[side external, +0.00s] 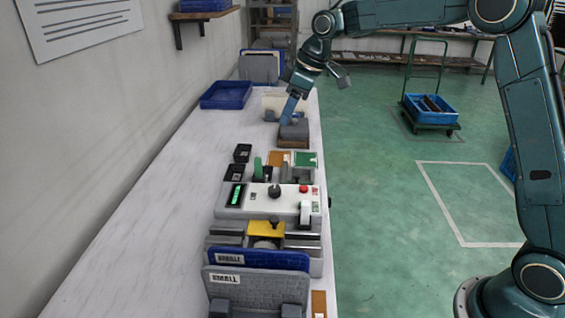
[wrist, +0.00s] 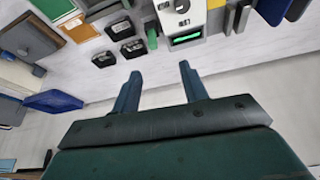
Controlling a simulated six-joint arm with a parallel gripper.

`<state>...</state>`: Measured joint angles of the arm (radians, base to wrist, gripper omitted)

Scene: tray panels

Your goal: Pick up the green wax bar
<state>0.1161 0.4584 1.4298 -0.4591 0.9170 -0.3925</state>
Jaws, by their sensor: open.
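A green bar (side external: 258,167), which looks like the wax bar, stands among the items at the middle of the white bench in the side view. It also shows in the wrist view (wrist: 152,36), past my fingertips and roughly in line with the gap between them. My gripper (side external: 288,115) is above the bench, farther back than the bar, near a grey-topped brown block. In the wrist view my gripper (wrist: 158,70) has its two fingers apart with nothing between them. The bar is not touched.
A white control box (side external: 272,201) with a knob and red button stands close in front of the bar. Black boxes (side external: 242,153), an orange panel (side external: 279,158) and a green panel (side external: 306,160) are around it. A blue tray (side external: 226,95) lies behind. The bench's left side is clear.

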